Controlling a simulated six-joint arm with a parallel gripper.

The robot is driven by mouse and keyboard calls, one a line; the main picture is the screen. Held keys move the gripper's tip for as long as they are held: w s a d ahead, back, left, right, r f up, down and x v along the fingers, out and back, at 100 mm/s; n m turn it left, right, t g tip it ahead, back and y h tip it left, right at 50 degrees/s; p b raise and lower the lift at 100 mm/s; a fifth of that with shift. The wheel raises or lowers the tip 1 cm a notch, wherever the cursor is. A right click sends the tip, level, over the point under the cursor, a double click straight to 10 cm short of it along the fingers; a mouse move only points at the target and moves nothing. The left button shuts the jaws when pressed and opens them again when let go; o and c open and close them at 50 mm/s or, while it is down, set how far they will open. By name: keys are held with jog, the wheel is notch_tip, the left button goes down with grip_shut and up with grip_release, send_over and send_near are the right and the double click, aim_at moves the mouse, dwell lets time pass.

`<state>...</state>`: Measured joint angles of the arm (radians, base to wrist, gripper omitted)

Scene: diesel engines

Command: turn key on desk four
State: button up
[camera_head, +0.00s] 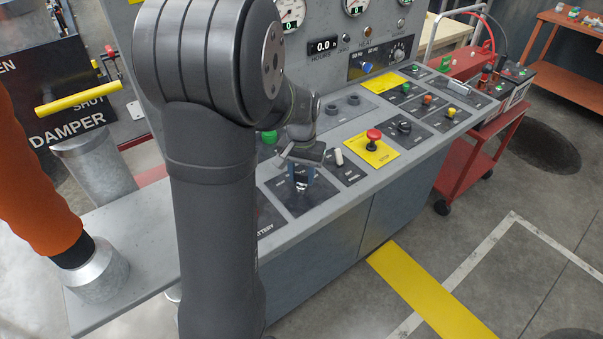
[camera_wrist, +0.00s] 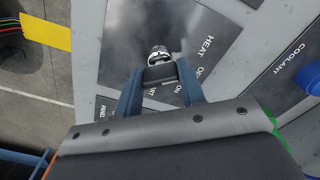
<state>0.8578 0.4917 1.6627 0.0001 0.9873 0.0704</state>
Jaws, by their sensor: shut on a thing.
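The key (camera_wrist: 160,74) has a dark head and stands in a bright metal lock on a dark panel (camera_wrist: 125,40) of the console. My gripper (camera_wrist: 160,86) is shut on the key, with one blue finger on each side of its head. The words HEAT and ON show beside it, and other labels are partly hidden. In the head view my gripper (camera_head: 301,176) points down at the front part of the sloping console desk (camera_head: 345,197). No desk number is legible.
A red stop button (camera_head: 374,135) on a yellow plate and a white lever (camera_head: 338,156) stand right of my gripper. Gauges line the upright panel behind. A COOLANT panel (camera_wrist: 298,62) shows in the wrist view. A red cart (camera_head: 470,160) stands beyond the desk's right end.

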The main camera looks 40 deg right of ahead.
aim_at(301, 173)
jog(key=m, duration=0.3)
jog(key=shift+m, duration=2.1)
jog(key=o, duration=1)
notch_tip(301, 173, up, 18)
jog(key=shift+f, duration=0.25)
jog(key=shift+f, duration=0.1)
